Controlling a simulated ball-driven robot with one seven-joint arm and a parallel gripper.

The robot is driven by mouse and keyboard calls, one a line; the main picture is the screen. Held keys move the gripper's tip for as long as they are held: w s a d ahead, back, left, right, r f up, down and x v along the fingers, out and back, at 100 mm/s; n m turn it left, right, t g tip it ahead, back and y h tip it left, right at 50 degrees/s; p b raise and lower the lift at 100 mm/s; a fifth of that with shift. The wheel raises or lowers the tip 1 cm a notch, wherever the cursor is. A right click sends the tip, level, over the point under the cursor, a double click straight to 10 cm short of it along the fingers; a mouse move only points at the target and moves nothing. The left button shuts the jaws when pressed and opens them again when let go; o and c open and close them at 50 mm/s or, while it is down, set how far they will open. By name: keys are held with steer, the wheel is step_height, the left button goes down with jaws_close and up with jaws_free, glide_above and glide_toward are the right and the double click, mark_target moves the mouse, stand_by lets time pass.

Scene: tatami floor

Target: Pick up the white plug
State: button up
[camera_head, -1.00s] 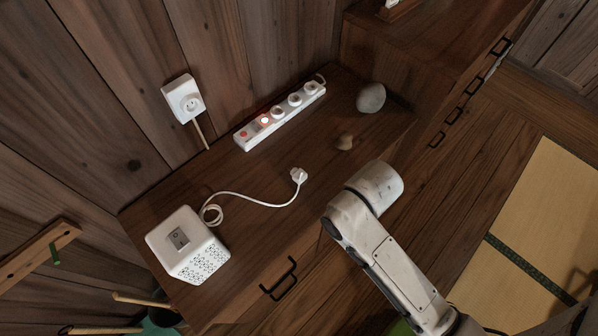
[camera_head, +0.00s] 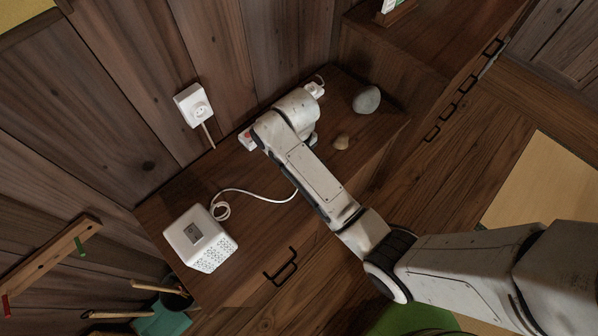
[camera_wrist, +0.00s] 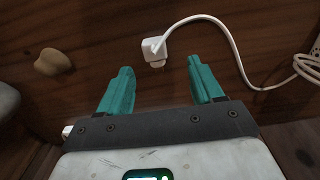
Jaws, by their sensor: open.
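The white plug (camera_wrist: 155,48) lies on the brown wooden cabinet top in the wrist view, with its white cord curving off to the right. My gripper (camera_wrist: 160,78) has two teal fingers spread wide apart, with nothing between them. The plug shows just beyond the fingertips, roughly midway between them, and looks untouched. In the head view my arm hides the plug and the gripper's fingers; only part of the white cord (camera_head: 255,194) shows there, running from the white box to behind my arm.
The white box (camera_head: 195,237) stands at the cabinet's left end. A power strip (camera_head: 314,88), partly hidden by my arm, lies along the wall below a wall socket (camera_head: 194,105). A grey stone (camera_head: 366,99) and a small tan stone (camera_head: 341,142) lie to the right.

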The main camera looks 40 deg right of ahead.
steer(key=shift+s+d+f, duration=0.1)
steer(key=shift+d+f, duration=0.1)
steer(key=shift+f, duration=1.35)
steer(key=shift+s+d+f, duration=0.1)
steer(key=shift+d+f, duration=0.05)
steer(key=shift+f, duration=1.4)
steer(key=c, duration=1.1)
steer(key=shift+r, duration=0.15)
steer(key=shift+r+p, duration=0.3)
steer(key=shift+r, duration=0.3)
steer(key=s+r, duration=0.4)
steer(key=s+a+r, duration=0.1)
steer(key=s+r, duration=0.2)
steer(key=s, duration=0.2)
steer(key=s+a+r, duration=0.1)
steer(key=s+r, duration=0.3)
steer(key=s, duration=0.1)
steer(key=shift+r, duration=0.3)
